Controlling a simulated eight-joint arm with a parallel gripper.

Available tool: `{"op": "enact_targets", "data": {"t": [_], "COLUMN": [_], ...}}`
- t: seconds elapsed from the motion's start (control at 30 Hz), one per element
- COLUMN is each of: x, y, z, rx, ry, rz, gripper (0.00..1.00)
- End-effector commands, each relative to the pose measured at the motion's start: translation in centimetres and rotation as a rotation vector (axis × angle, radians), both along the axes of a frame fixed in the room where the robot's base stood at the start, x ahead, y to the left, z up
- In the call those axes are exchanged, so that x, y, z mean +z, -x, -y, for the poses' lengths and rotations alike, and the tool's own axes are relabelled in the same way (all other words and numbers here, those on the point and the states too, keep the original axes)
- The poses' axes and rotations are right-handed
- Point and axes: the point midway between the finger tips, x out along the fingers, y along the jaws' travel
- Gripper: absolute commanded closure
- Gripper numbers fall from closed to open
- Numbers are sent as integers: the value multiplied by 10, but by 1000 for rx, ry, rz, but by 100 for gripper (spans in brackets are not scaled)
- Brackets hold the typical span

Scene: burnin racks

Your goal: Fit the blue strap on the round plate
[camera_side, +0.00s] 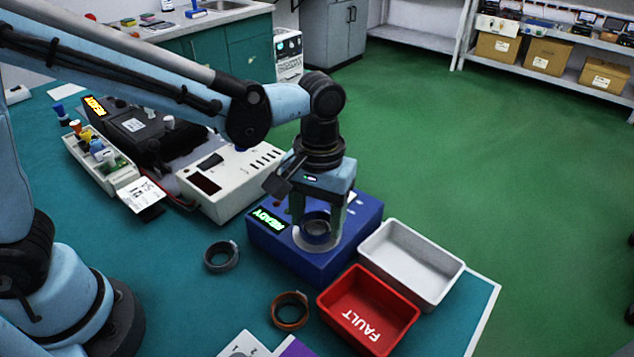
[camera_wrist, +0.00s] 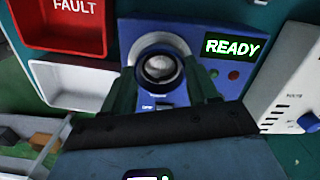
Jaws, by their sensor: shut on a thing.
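My gripper (camera_side: 317,222) points down over the blue box and is shut on the dark blue strap (camera_side: 316,218), a ring held level between the fingers. The round plate (camera_side: 318,246) is a grey disc on top of the box, directly below the strap, its rim showing under it. In the wrist view, my gripper's fingers (camera_wrist: 162,90) stand on both sides of the ring, and a pale round face (camera_wrist: 160,68) shows through it. I cannot tell whether the strap is around the plate or just above it.
The blue box (camera_side: 285,254) shows a green READY display (camera_side: 268,219). A grey strap (camera_side: 221,256) and a brown strap (camera_side: 290,310) lie on the table. A red FAULT bin (camera_side: 386,338) and a white bin (camera_side: 411,262) stand close by. A white instrument (camera_side: 230,182) is behind.

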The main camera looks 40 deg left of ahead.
Motion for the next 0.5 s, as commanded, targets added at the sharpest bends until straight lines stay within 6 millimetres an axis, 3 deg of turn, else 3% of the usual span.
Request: {"op": "enact_targets", "data": {"t": [0.4,0.43,0.5], "x": [-2,-2,-2], "y": [0,0,0], "z": [0,0,0], "rx": [0,0,0], "ry": [0,0,0], "rz": [0,0,0], "gripper": [70,40,29]}}
